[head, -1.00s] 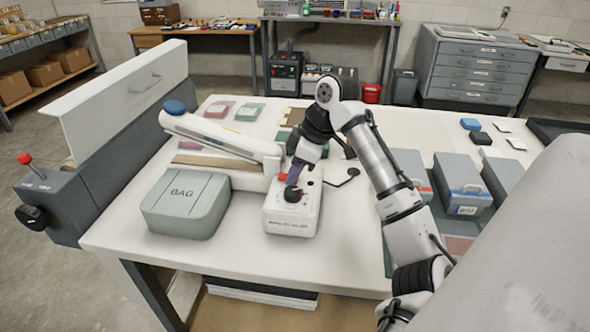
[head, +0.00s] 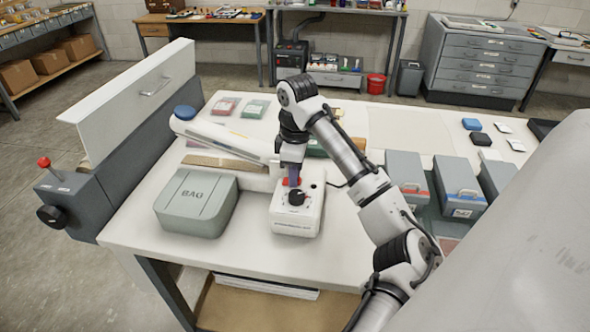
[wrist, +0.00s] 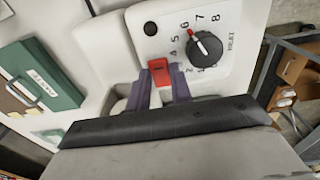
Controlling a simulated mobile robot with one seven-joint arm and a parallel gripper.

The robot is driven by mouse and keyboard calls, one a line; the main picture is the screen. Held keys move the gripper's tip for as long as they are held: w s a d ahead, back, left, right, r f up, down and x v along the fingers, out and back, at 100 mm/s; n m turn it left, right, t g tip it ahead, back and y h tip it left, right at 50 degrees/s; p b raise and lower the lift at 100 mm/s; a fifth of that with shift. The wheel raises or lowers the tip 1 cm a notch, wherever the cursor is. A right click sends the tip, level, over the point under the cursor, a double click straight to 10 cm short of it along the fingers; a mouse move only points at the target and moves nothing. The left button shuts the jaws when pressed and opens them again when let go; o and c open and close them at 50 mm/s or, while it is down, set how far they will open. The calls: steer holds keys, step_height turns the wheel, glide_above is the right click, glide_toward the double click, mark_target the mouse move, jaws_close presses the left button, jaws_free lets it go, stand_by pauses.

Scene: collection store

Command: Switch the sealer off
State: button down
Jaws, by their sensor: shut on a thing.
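The sealer (head: 297,225) is a white machine on the table with a long white arm (head: 225,137) ending in a blue knob. Its red switch (wrist: 159,71) sits beside a black heat dial (wrist: 205,48) numbered up to 8; the dial's red mark points near 5 or 6. In the head view the red switch (head: 291,182) is just behind the dial (head: 297,197). My gripper (wrist: 161,86) has its purple fingers on both sides of the red switch, shut on it. In the head view my gripper (head: 292,177) points down at the switch. Which way the rocker is tilted I cannot tell.
A grey-green case marked BAG (head: 196,204) stands left of the sealer. Grey boxes (head: 458,187) stand at right. A dark green box (wrist: 40,80) lies close by in the wrist view. The table's middle back is mostly clear.

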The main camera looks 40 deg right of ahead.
steer(key=c, duration=1.5)
jaws_free()
step_height(320, 180, up, 14)
steer(key=shift+s+d+f+b, duration=0.1)
steer(key=shift+b, duration=0.45)
